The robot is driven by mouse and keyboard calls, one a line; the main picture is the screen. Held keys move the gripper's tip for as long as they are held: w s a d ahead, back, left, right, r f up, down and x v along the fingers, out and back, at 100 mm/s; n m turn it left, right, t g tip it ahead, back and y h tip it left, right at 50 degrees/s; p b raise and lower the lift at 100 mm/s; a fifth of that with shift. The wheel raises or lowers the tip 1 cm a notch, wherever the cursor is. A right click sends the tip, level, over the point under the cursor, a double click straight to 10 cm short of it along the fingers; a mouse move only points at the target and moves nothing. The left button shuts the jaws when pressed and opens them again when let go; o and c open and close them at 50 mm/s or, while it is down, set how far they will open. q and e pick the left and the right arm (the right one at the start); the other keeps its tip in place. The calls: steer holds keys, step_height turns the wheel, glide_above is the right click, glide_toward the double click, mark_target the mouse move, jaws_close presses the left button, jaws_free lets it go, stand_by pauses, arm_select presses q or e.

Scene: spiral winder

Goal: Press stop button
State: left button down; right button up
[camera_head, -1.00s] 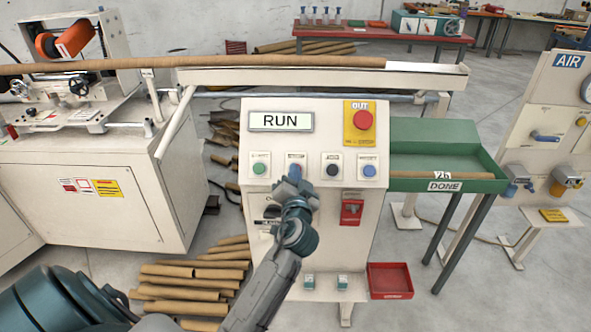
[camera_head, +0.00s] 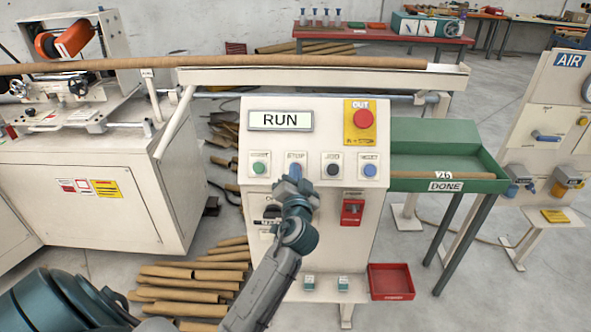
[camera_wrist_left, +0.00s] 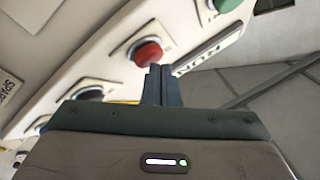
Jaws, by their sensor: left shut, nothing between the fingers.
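The stop button is a red round button (camera_wrist_left: 147,53) in a pale collar in the left wrist view. In the head view it is hidden behind my fingers, under the STOP label (camera_head: 295,155) on the white control panel (camera_head: 263,222). My left gripper (camera_head: 294,172) is shut and empty, in front of that spot. In the left wrist view its closed fingertips (camera_wrist_left: 160,68) overlap the lower edge of the red button; I cannot tell whether they touch it. The display (camera_head: 281,121) reads RUN. My right gripper is not in view.
A green button (camera_head: 259,168) is left of the fingers; a black button (camera_head: 333,170) and a blue button (camera_head: 369,169) are right. A red emergency knob (camera_head: 364,119) sits higher on a yellow plate. A long brown tube (camera_head: 300,63) lies along the rail above the panel.

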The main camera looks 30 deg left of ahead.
arm_select(q)
steer(key=shift+w+a+f+b, duration=0.15)
steer(key=shift+f+b, duration=0.05)
steer(key=shift+b, duration=0.1)
steer(key=shift+r, duration=0.1)
stand_by(0.5)
steer(key=shift+s+d+r+p, duration=0.35)
steer(key=shift+s+r+p, duration=0.05)
steer(key=shift+s, duration=0.15)
steer(key=shift+s+d+r+p, duration=0.5)
steer(key=shift+s+r+p, duration=0.15)
steer(key=shift+s+r, duration=0.2)
steer(key=shift+s+d+r+p, duration=0.5)
steer(key=shift+s+r+p, duration=0.1)
steer(key=shift+s+r, duration=0.2)
